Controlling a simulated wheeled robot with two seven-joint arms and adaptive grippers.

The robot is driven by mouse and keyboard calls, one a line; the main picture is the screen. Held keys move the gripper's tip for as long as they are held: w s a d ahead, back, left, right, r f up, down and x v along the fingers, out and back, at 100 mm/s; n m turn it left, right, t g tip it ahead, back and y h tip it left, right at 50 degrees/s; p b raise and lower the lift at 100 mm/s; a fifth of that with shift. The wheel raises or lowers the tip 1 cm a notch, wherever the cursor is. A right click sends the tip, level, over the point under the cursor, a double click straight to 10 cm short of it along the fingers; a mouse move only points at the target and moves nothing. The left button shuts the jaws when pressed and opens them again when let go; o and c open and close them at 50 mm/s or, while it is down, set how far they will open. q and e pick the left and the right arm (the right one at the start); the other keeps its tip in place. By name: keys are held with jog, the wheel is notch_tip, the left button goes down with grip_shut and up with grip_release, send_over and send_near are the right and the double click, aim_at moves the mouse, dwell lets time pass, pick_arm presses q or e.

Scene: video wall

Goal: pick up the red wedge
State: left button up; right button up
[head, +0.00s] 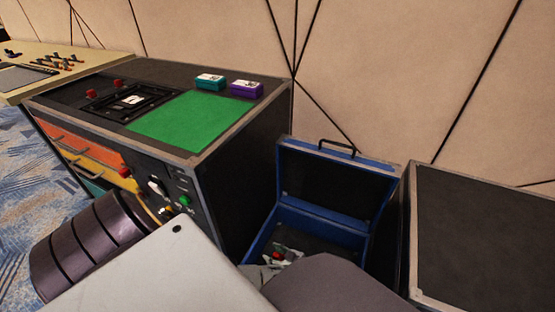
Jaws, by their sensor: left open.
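A small red piece (277,255), which looks like the red wedge, lies low inside the open blue case (318,222). Its shape is too small to make out fully. My left gripper (283,259) shows only in part as pale grey pieces around the red piece, inside the case. It is open. I cannot tell whether it touches the piece. My own arm links cover the front of the case and much of the gripper. My right gripper is not in view.
The raised lid of the case (335,180) stands behind the opening. A black console (240,160) with a green mat (185,121), a teal box (209,82) and a purple box (246,89) stands to the left. A dark crate (485,235) stands close on the right.

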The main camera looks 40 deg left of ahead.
pick_arm(q)
grip_shut()
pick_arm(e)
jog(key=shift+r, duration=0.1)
pick_arm(q)
jog(key=shift+r, duration=0.1)
dwell(0.6)
jog(key=shift+r+p, duration=0.95)
jog(key=shift+r, duration=0.25)
notch_tip(320, 180, up, 4)
jog(key=p, duration=0.2)
jog(key=shift+r+p, duration=0.2)
jog(key=shift+p, duration=0.2)
notch_tip(320, 180, up, 2)
jog(key=shift+p, duration=0.6)
jog(key=shift+r, duration=0.5)
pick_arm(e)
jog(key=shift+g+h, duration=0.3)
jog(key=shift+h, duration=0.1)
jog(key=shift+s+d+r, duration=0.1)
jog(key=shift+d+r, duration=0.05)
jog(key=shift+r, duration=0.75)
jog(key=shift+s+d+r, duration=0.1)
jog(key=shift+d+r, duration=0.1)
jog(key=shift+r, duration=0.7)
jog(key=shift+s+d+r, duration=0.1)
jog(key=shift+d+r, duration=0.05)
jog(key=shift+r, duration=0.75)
